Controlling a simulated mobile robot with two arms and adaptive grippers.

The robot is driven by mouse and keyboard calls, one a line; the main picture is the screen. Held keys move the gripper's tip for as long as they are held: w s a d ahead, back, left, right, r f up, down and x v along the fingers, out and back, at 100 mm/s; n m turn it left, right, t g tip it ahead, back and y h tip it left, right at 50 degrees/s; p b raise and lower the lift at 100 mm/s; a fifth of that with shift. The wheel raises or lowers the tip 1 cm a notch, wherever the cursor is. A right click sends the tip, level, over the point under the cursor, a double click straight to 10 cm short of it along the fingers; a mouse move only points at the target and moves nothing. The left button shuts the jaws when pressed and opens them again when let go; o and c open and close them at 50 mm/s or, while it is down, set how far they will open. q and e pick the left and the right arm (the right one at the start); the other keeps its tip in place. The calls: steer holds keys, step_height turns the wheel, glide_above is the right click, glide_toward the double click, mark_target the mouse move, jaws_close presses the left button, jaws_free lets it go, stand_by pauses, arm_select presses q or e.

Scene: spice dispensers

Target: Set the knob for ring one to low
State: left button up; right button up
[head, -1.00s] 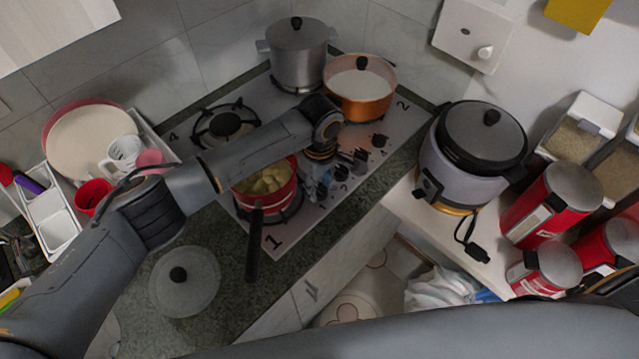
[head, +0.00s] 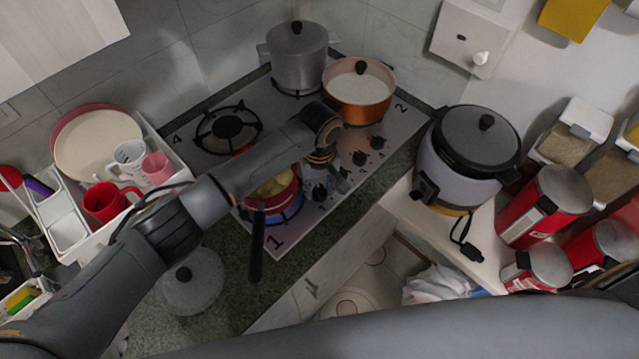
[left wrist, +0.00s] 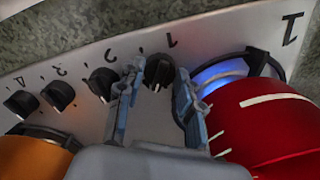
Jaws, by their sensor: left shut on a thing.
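The knob for ring one (left wrist: 158,72) is a dark knob under the small number 1 on the stove panel in the left wrist view. My left gripper (left wrist: 157,84) has its blue-grey fingers on both sides of this knob and is shut on it. In the head view my left gripper (head: 320,178) reaches down at the stove's front panel, hiding part of it. A blue flame (left wrist: 215,74) burns on ring one under the red pot (left wrist: 265,115). The red pot with yellow food also shows in the head view (head: 284,190), partly behind my arm. My right gripper is not in view.
Other dark knobs (left wrist: 103,84) stand in a row beside knob one. An orange pot (head: 360,108) and a steel pot (head: 297,60) stand at the back. The red pot's dark handle (head: 256,250) sticks out over the counter. A rice cooker (head: 465,165) stands to the right.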

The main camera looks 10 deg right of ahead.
arm_select(q)
steer(key=shift+m, duration=0.6)
